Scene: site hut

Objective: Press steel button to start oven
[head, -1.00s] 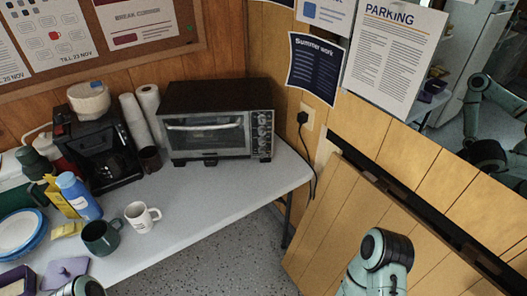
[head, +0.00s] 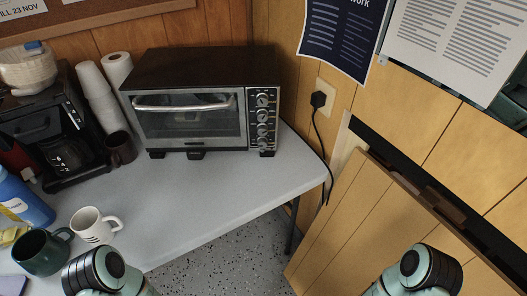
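The toaster oven (head: 190,118) stands at the back of the table, black on top with a glass door and a steel handle. Its control panel (head: 263,118) on the right side carries several round knobs in a column. The steel button cannot be made out clearly among them. The oven door is shut. My two arms show at the bottom edge, the left one below the mugs and the right one in front of the wooden panel. Neither gripper's fingers are in the picture.
A black coffee maker (head: 62,140), stacked paper cups (head: 97,95) and a dark cup (head: 121,148) stand left of the oven. A white mug (head: 92,226), a green mug (head: 40,252) and a blue bottle (head: 22,198) are front left. The table (head: 215,195) before the oven is clear.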

